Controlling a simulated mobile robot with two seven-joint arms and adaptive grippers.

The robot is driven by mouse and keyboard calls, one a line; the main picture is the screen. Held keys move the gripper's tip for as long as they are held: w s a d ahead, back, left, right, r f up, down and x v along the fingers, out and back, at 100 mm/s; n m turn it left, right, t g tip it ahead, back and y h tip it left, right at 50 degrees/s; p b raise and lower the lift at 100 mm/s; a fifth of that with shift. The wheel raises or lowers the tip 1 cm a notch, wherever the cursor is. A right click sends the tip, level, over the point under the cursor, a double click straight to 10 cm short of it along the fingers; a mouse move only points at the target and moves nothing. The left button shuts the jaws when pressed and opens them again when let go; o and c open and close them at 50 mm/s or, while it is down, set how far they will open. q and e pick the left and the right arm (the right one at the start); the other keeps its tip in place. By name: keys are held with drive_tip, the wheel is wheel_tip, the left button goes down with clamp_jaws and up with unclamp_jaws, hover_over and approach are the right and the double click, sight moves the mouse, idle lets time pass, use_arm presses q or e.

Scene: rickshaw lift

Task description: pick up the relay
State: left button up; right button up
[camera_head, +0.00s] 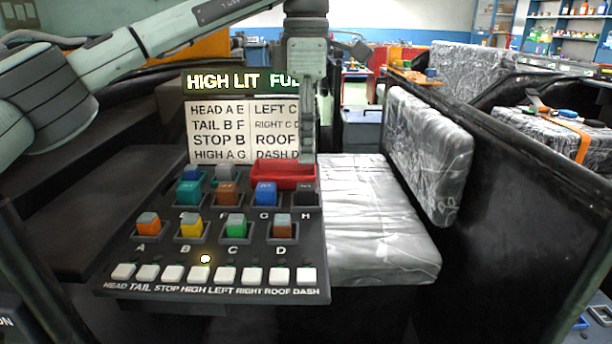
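Several block-like relays stand in a dark sloped panel. The front row has an orange one (148,226) at A, a yellow one (191,229) at B, a green one (236,228) at C and a brown one (282,228) at D. Behind are a teal one (188,192), another brown one (227,193), a blue one (265,194) and a dark one (305,194). My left gripper (308,155) points down above the right end of a red tray (283,178). Its fingers show edge-on, so their opening is unclear. My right gripper is out of view.
A sign reads "HIGH LIT", partly hidden by my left arm, above a letter chart (220,132). White switches (173,273) line the panel's front, and a lamp (205,259) glows above HIGH. A silver wrapped seat (370,230) and a dark side wall (500,220) lie right.

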sight(306, 186)
use_arm(q)
drive_tip(key=shift+w+f, duration=0.15)
drive_tip(key=shift+s+f, duration=0.15)
drive_tip(key=shift+f, duration=0.4)
drive_tip(key=shift+s+f, duration=0.15)
drive_tip(key=shift+f, duration=0.4)
wheel_tip(306, 186, down, 5)
drive_tip(key=shift+f, duration=0.1)
clamp_jaws()
